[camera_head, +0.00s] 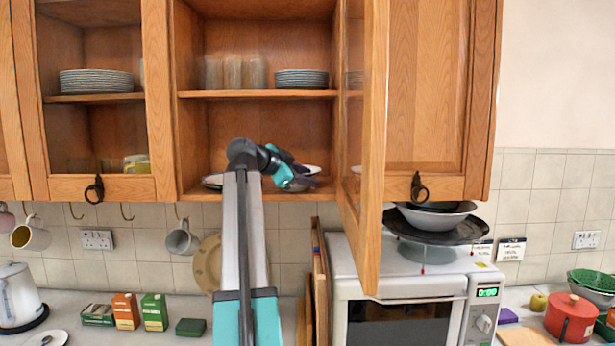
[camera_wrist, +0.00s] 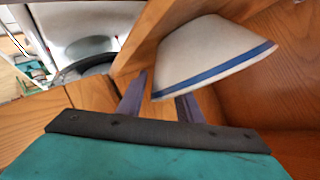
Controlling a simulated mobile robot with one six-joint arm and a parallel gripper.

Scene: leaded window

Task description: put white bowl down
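A white bowl with a blue band along its rim (camera_wrist: 215,60) fills the upper middle of the wrist view. In the head view a small part of a white bowl (camera_head: 312,169) shows at my gripper, on or just above the cabinet's bottom shelf. My gripper (camera_head: 305,182) reaches into the open middle cabinet. In the wrist view its two purple fingers (camera_wrist: 160,95) stand clearly apart at the bowl's edge. I cannot tell whether either finger touches the bowl.
The open cabinet door (camera_head: 366,150) stands just right of my gripper. A plate stack (camera_head: 301,79) and glasses (camera_head: 235,72) are on the shelf above. The microwave (camera_head: 400,300), with a dark pan (camera_head: 436,232) and bowls above it, stands below right.

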